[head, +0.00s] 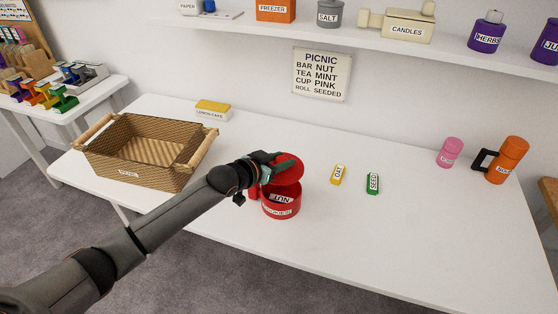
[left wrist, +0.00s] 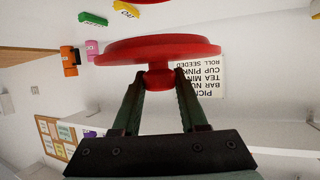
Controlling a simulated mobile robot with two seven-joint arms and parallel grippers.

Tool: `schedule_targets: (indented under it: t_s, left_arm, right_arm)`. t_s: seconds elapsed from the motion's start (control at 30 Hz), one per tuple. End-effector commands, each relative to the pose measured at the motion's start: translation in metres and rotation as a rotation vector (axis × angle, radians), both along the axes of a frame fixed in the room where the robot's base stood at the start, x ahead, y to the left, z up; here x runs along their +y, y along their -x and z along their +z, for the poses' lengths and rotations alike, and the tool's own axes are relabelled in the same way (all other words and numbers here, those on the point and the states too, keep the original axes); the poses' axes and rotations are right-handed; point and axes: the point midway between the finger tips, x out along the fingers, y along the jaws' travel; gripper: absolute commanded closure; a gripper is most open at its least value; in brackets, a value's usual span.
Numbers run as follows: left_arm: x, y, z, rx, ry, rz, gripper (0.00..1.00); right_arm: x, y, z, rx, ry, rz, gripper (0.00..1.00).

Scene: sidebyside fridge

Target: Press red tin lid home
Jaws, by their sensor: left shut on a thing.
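The red tin (head: 281,209) stands open on the white table, with a dark bar marked NUT (head: 282,198) inside. The round red lid (head: 289,170) is held above the tin's back part, apart from most of its rim and leaving the front of the opening uncovered. My left gripper (head: 276,163) is shut on the lid's knob. In the left wrist view the knob (left wrist: 160,78) sits between the two fingers, with the lid's disc (left wrist: 155,48) beyond it. Whether the lid touches the tin's back rim cannot be told. My right gripper is not in view.
A wicker basket (head: 125,163) stands left, with a yellow lemon cake box (head: 212,109) behind. Yellow oat (head: 338,175) and green seed (head: 373,184) bars lie right of the tin. A pink cup (head: 450,152) and orange flask (head: 507,160) stand far right. The right front table is clear.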

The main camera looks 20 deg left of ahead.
Motion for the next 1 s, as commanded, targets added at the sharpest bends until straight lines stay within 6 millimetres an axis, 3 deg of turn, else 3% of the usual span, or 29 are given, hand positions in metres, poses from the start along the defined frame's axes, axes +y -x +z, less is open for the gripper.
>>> schedule_targets:
  t_s: [0.47, 1.0]
  left_arm:
    - [-0.001, 0.0, 0.003, 0.0, 0.002, 0.012, 0.98]
    - [0.0, 0.0, -0.05, -0.001, 0.0, 0.013, 0.98]
  right_arm:
    - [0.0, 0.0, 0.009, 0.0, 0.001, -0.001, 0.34]
    - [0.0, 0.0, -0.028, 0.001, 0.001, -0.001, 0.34]
